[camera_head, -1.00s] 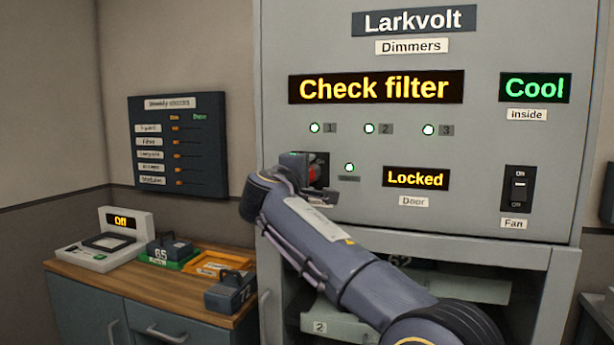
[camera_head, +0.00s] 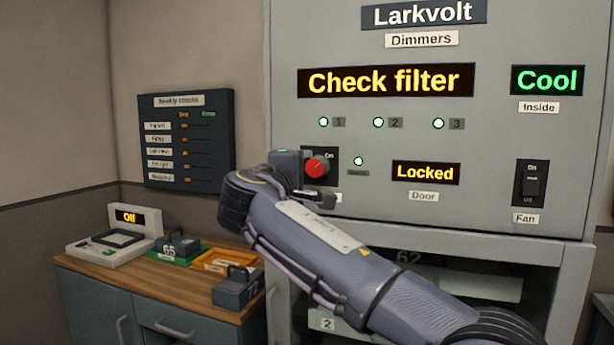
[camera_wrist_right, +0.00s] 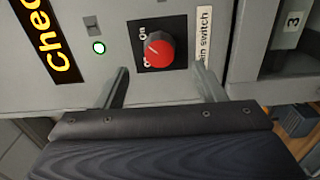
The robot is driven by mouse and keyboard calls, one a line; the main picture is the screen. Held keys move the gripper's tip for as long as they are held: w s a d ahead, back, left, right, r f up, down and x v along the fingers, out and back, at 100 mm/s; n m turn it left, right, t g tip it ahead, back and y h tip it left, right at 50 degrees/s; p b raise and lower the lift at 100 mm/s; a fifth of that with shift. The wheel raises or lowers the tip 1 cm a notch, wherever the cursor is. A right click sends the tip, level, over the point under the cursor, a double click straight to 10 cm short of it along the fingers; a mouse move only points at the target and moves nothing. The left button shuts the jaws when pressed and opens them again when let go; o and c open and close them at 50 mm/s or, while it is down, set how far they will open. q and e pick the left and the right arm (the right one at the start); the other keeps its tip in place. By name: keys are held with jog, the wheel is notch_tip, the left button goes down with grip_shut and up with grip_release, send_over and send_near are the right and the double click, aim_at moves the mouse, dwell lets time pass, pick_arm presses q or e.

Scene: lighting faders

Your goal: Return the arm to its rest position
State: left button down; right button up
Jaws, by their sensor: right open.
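My right arm reaches up from the lower right to the dimmer cabinet in the head view. In the right wrist view, my right gripper (camera_wrist_right: 167,88) is open, its two fingers apart. The red knob of the main switch (camera_wrist_right: 160,50) lies ahead of and between the fingers, with a gap around it. The red knob also shows in the head view (camera_head: 317,168), just beyond the gripper (camera_head: 310,185). My left gripper is not in view.
The cabinet (camera_head: 440,215) carries displays reading "Check filter" (camera_head: 385,80), "Cool" (camera_head: 547,79) and "Locked" (camera_head: 425,172), plus a fan switch (camera_head: 531,183). A wooden-topped bench (camera_head: 185,293) at left holds a device reading "Off" (camera_head: 130,217) and numbered blocks (camera_head: 238,288). A checks board (camera_head: 187,138) hangs on the wall.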

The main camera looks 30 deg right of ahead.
dwell(0.4)
jog(key=s+d+f+m+g+y+p, duration=0.1)
jog(key=s+d+f+g+y+p, duration=0.15)
jog(key=s+f+y, duration=0.35)
jog(key=s+d+f+m+g+y+p, duration=0.1)
jog(key=s+d+f+y+p, duration=0.2)
jog(key=f, duration=0.6)
jog(key=s+a+f+m+y+p, duration=0.1)
jog(key=s+a+f+m+y, duration=0.1)
jog(key=s, duration=0.5)
jog(key=s+a+f+m+g+y+p, duration=0.1)
jog(key=s+a+f+m+y+p, duration=0.1)
jog(key=s+a+f, duration=0.5)
jog(key=s+a+f+m+g+y+p, duration=0.1)
jog(key=s+a+f+m+y+p, duration=0.1)
jog(key=s+a, duration=0.5)
notch_tip(320, 180, down, 3)
jog(key=s+m+y, duration=0.1)
jog(key=s+y, duration=0.1)
jog(key=shift+a+m+y, duration=0.25)
jog(key=shift+m+y, duration=0.05)
